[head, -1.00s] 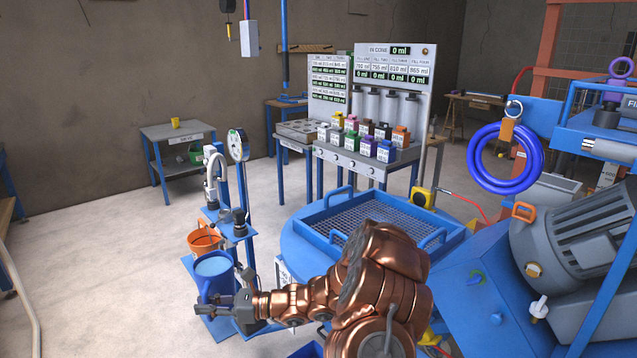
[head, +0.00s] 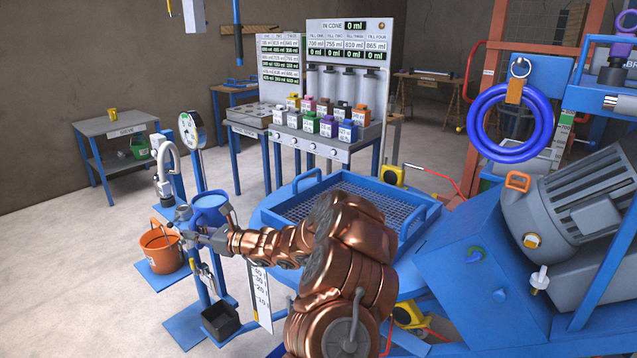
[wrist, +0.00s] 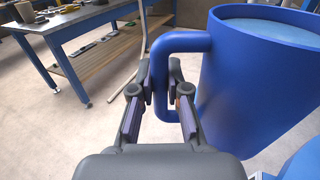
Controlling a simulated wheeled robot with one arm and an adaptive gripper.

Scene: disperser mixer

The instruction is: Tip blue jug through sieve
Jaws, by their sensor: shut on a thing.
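The blue jug (head: 209,208) hangs at the left of the blue drum-top, apart from the sieve. In the wrist view the jug (wrist: 245,85) looks close to upright and holds light blue liquid near its rim. My gripper (head: 198,238) is shut on the jug's handle; in the wrist view its fingers (wrist: 160,85) sit on both sides of the handle bar. The sieve (head: 388,207), a square blue tray with a grey mesh and raised handles, lies to the right of the jug. My copper arm hides part of its near side.
An orange bucket (head: 160,248) stands left of the jug on a blue stand. A post with a round gauge (head: 190,128) rises behind. A black box (head: 220,320) sits below. The motor (head: 585,215) and blue rings (head: 510,122) are at the right. Bare floor lies left.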

